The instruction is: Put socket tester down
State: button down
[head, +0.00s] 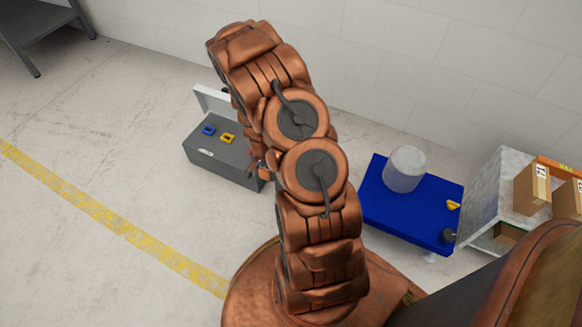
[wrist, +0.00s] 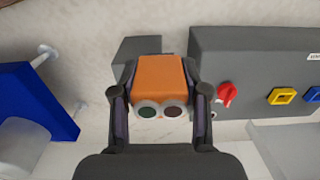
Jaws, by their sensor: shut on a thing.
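The socket tester (wrist: 160,80) is an orange block with two round dark lenses in pale rims. My gripper (wrist: 159,95) is shut on it, one finger on each side, in the wrist view. A grey box (wrist: 240,60) lies right beside it, with a red knob (wrist: 227,94), a yellow socket (wrist: 282,96) and a blue socket (wrist: 314,94). I cannot tell whether the tester touches anything below. In the head view the grey box (head: 222,158) stands left of my arm, which hides the gripper and most of the tester.
A blue-topped table (head: 408,212) right of my arm bears a clear cylinder (head: 405,168), a small yellow thing (head: 453,204) and a dark round thing (head: 448,235). A shelf with cardboard boxes (head: 531,188) stands at the far right.

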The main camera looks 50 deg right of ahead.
jog(key=shift+s+d+f+b, duration=0.3)
jog(key=shift+d+f+b, duration=0.5)
jog(key=shift+d, duration=1.05)
jog(key=shift+s+d+f+b, duration=0.25)
jog(key=shift+d+f+b, duration=0.5)
jog(key=shift+d, duration=1.05)
jog(key=shift+s+d+f+b, duration=0.3)
jog(key=shift+d+f+b, duration=0.45)
jog(key=shift+d, duration=1.1)
jog(key=shift+f, duration=0.6)
jog(key=c, duration=0.6)
grip_release()
jog(key=shift+r, duration=0.15)
